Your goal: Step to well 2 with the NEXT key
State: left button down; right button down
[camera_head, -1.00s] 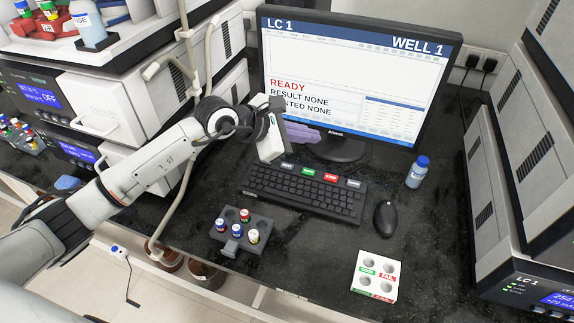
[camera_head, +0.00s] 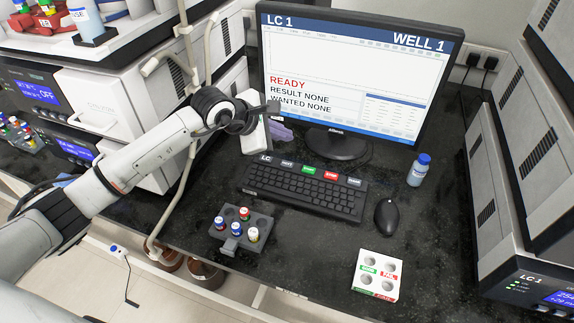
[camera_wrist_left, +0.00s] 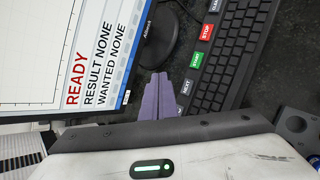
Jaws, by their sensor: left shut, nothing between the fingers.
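The monitor (camera_head: 355,75) reads LC 1, WELL 1, READY, RESULT NONE, WANTED NONE. The dark keyboard (camera_head: 300,193) lies in front of it, with a row of labelled keys along its back edge. The NEXT key (camera_head: 287,163) is white-lettered; it also shows in the left wrist view (camera_wrist_left: 187,84). My left gripper (camera_head: 283,133) has purple fingers and is shut and empty. It hovers behind the key row, by the monitor stand; in the left wrist view its fingertips (camera_wrist_left: 158,77) are close beside the NEXT key. Contact with the key cannot be made out. My right gripper is not in view.
The green START key (camera_head: 309,169) and red STOP key (camera_head: 331,175) sit right of NEXT. A mouse (camera_head: 386,217), a blue-capped bottle (camera_head: 419,170), a vial rack (camera_head: 262,225) and a white GOOD/FAIL block (camera_head: 361,283) stand around the keyboard.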

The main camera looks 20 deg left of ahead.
pick_arm(q)
jog(key=b, duration=0.3)
send_over(283, 168)
notch_tip(283, 168, down, 6)
jog(key=shift+r, duration=0.2)
jog(key=shift+w+f+b, duration=0.1)
jog(key=shift+f+b, duration=0.45)
jog(key=shift+f, duration=0.05)
jog(key=shift+f, duration=0.1)
dwell(1.0)
jog(key=shift+f+b, duration=0.35)
jog(key=shift+b, duration=0.15)
jog(key=shift+f+b, duration=0.4)
jog(key=shift+b, duration=0.05)
dwell(0.4)
jog(key=shift+r, duration=0.15)
jog(key=shift+r+p, duration=0.45)
jog(key=shift+r, duration=0.25)
